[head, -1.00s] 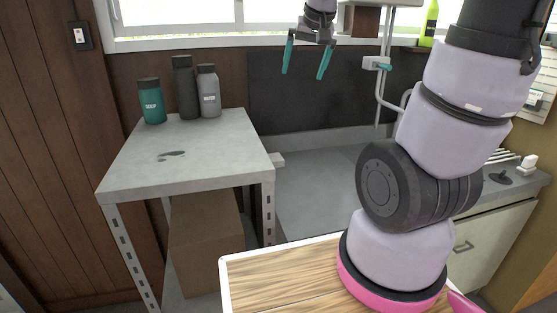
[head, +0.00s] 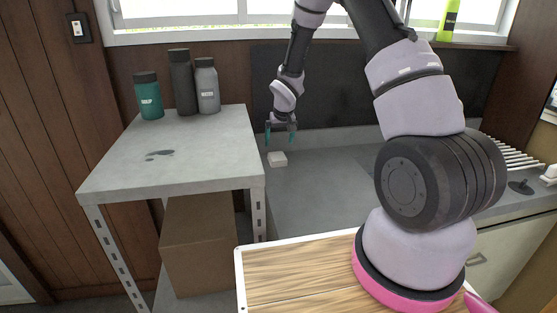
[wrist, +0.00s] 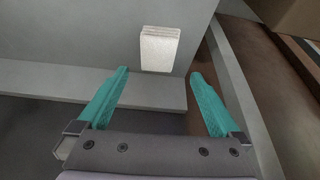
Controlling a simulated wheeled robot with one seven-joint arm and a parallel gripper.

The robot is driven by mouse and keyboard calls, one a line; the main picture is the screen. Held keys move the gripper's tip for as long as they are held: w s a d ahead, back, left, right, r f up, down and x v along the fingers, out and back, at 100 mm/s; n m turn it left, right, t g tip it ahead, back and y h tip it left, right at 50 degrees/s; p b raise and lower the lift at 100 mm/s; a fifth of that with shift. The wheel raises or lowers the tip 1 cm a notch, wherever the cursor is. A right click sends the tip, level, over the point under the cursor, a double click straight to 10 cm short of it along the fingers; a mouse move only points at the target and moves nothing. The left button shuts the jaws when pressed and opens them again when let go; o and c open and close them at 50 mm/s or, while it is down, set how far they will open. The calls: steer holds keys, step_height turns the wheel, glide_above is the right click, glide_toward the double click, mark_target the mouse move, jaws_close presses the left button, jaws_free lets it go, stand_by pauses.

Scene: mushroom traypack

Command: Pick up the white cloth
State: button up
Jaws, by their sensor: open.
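The white cloth (head: 277,159) is a small folded block lying on the grey counter, just right of the shelf table. It also shows in the wrist view (wrist: 159,49), flat on the grey surface beyond the fingertips. My gripper (head: 281,138) is above the cloth and apart from it, with its teal fingers pointing down. In the wrist view my gripper (wrist: 158,76) is open and empty, and the cloth lies ahead between the lines of the two fingers.
A grey-topped metal table (head: 180,150) stands at the left, close to the cloth. It bears a green bottle (head: 148,97), a black bottle (head: 183,84) and a grey bottle (head: 207,88). A cardboard box (head: 205,245) sits beneath. A dish rack (head: 512,155) is at the right.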

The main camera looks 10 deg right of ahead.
mark_target(277, 156)
steer(key=x, duration=0.9)
steer(key=shift+w+f, duration=0.15)
steer(key=shift+f, duration=0.2)
steer(key=c, duration=1.2)
steer(key=shift+r, duration=5.05)
